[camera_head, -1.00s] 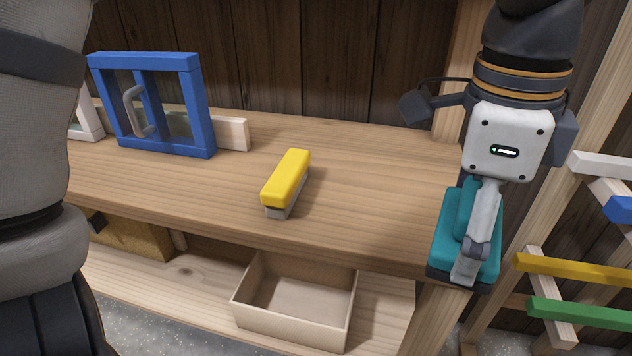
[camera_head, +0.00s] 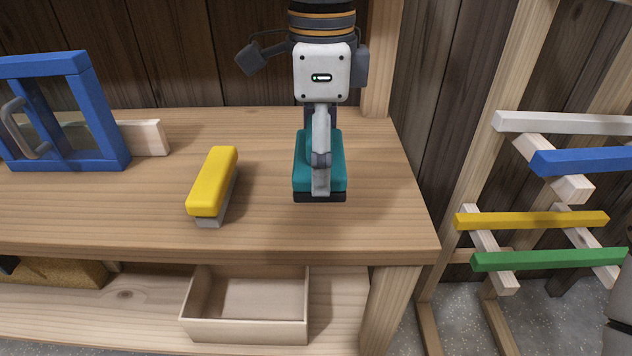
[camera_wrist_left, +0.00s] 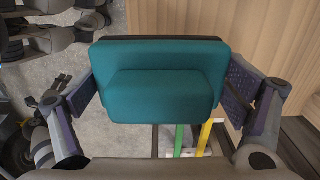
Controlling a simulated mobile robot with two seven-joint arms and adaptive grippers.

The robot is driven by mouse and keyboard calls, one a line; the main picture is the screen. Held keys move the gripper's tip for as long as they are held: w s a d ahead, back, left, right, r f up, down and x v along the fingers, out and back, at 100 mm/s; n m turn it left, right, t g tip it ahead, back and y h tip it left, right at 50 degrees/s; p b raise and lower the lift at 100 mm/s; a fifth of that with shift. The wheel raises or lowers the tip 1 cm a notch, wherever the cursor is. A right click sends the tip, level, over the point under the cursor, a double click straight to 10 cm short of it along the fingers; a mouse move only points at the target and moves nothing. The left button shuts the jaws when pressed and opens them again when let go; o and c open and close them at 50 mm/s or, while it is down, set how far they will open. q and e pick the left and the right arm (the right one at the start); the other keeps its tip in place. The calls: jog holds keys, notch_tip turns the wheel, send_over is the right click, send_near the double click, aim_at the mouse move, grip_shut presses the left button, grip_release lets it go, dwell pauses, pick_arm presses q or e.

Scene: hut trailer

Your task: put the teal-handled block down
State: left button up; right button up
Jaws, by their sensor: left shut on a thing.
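The teal-handled block (camera_head: 335,155) has a teal top and a dark base. My left gripper (camera_head: 320,165) is shut on it, one grey finger across its near side. In the head view the block appears over the right part of the wooden bench (camera_head: 375,215), right of the yellow-handled block (camera_head: 214,181). I cannot tell for sure whether its base touches the bench. In the left wrist view the teal block (camera_wrist_left: 165,85) sits between both fingers, with floor and bench wood behind it. My right gripper is not in view.
A blue framed window (camera_head: 75,115) stands at the bench's left, with a pale wood piece (camera_head: 143,138) beside it. An open box (camera_head: 245,330) sits on the lower shelf. A rack with coloured bars (camera_head: 530,221) stands right of the bench. Bench top around the block is clear.

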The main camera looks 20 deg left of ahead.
pick_arm(q)
jog(key=w+f, duration=0.1)
jog(key=f, duration=0.1)
jog(key=w+a+f, duration=0.1)
jog(key=w+f, duration=0.1)
jog(key=w+a+f, duration=0.1)
jog(key=f, duration=0.1)
jog(key=shift+w+b, duration=0.35)
jog(key=shift+b, duration=0.05)
jog(key=shift+w+f, duration=0.15)
jog(key=shift+f, duration=0.65)
jog(key=shift+w+f, duration=0.15)
jog(key=shift+f, duration=0.6)
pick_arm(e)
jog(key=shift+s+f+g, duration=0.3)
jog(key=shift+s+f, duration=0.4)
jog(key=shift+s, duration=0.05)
pick_arm(q)
jog(key=shift+f, duration=0.1)
jog(key=o, duration=0.7)
jog(key=shift+o, duration=0.2)
jog(key=shift+f, duration=0.15)
notch_tip(320, 180, up, 12)
jog(key=shift+w, duration=0.15)
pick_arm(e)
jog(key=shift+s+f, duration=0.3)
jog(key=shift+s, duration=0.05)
